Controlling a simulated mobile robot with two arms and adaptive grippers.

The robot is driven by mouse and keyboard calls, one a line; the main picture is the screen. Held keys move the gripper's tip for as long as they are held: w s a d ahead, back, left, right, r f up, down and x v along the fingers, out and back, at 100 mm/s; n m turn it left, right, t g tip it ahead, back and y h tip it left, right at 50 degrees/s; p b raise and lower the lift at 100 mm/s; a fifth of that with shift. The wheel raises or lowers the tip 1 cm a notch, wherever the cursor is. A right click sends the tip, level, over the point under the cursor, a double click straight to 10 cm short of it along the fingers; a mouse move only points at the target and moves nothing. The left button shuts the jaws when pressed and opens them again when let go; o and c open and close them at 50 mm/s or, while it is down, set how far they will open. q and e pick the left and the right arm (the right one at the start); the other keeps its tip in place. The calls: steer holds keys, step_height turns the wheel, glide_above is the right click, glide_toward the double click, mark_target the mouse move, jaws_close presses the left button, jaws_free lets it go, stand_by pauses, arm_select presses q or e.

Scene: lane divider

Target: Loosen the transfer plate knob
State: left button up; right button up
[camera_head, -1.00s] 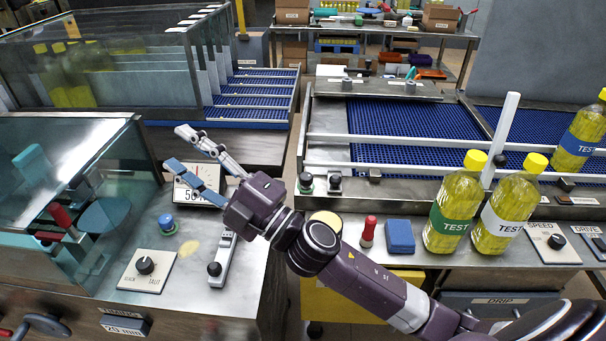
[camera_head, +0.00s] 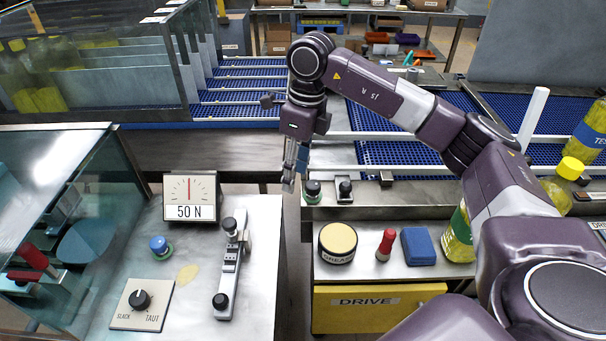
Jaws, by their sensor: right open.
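Two small dark knobs stand at the near left corner of the conveyor frame: a green-ringed knob (camera_head: 313,191) and a black knob on a grey block (camera_head: 344,188). No readable label shows which one belongs to the transfer plate. My right gripper (camera_head: 291,183) points down just left of the green-ringed knob, over the gap between the left bench and the conveyor. Its fingers are seen nearly edge-on; it is open and holds nothing. It appears apart from the knob. My left gripper is not in view.
The left bench carries a 50 N gauge (camera_head: 190,197), a slack/taut dial (camera_head: 140,299), a blue-topped button (camera_head: 160,247) and a grey lever bar (camera_head: 231,268). A grease tin (camera_head: 338,244), red-handled piece (camera_head: 385,245), blue block (camera_head: 418,246) and bottles stand right, partly behind my arm.

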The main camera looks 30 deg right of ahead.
mark_target(312, 183)
steer(key=shift+m+h, duration=0.3)
steer(key=shift+h, duration=0.4)
steer(key=d, duration=0.2)
steer(key=d+r, duration=0.1)
steer(key=d, duration=0.1)
steer(key=shift+w+d, duration=0.1)
steer(key=shift+w, duration=0.1)
steer(key=shift+d+f, duration=0.15)
steer(key=shift+f, duration=0.1)
step_height(312, 183, down, 6)
steer(key=shift+s+r+p, duration=0.1)
steer(key=shift+s+p, duration=0.05)
steer(key=shift+p, duration=0.9)
steer(key=shift+f, duration=0.55)
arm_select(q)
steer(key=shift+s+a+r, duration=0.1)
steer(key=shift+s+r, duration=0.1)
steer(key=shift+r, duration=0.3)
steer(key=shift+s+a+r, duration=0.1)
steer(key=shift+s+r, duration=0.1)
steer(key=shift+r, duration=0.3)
arm_select(e)
steer(key=shift+c, duration=0.3)
steer(key=c, duration=1.1)
